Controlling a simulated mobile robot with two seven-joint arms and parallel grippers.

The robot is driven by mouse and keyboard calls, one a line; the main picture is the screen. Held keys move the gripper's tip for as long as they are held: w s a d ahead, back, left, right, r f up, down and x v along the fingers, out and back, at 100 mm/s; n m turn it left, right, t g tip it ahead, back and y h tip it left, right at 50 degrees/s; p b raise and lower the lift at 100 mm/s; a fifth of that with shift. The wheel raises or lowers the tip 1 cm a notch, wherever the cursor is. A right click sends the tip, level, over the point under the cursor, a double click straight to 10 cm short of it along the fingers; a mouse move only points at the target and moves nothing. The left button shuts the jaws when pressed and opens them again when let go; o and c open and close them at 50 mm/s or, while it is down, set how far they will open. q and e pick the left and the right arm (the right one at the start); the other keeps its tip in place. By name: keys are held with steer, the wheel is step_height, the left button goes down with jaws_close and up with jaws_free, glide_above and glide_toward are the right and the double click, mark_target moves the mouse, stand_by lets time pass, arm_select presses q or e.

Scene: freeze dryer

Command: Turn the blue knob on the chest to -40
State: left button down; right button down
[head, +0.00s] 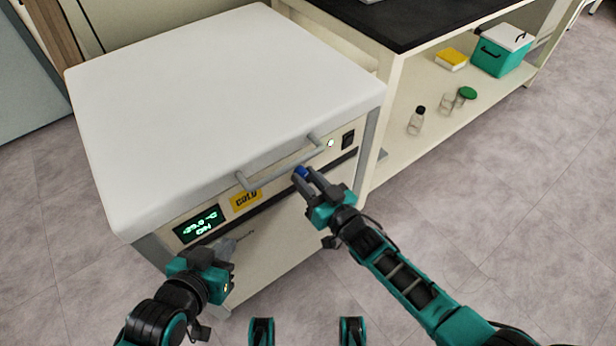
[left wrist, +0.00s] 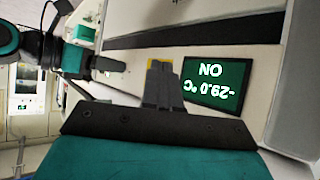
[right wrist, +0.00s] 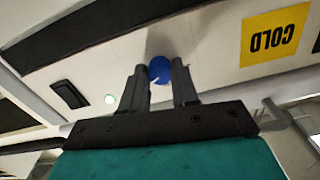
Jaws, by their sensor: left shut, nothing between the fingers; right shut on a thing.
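The chest (head: 225,95) is white with a closed lid and a grey bar handle. Its front display (head: 199,225) glows green; in the left wrist view the display (left wrist: 213,84) appears upside down and reads -29.0 °C and ON. The blue knob (head: 301,172) is on the front panel, right of the yellow COLD label (head: 246,201). My right gripper (head: 308,180) is shut on the knob; the right wrist view shows the knob (right wrist: 160,70) between its fingertips, with a white pointer mark. My left gripper (head: 232,240) is shut and empty, in front of the panel below the display.
A black switch (head: 348,139) and a small white light (head: 330,143) sit right of the knob. The lid handle (head: 285,165) juts out just above the knob. A bench at right holds bottles, a yellow box and a teal cooler (head: 502,55). Floor at right is clear.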

steer(key=shift+m, duration=0.7)
steer(key=c, duration=0.8)
jaws_free()
steer(key=shift+c, duration=0.2)
steer(key=p+v, duration=0.3)
steer(key=v, duration=1)
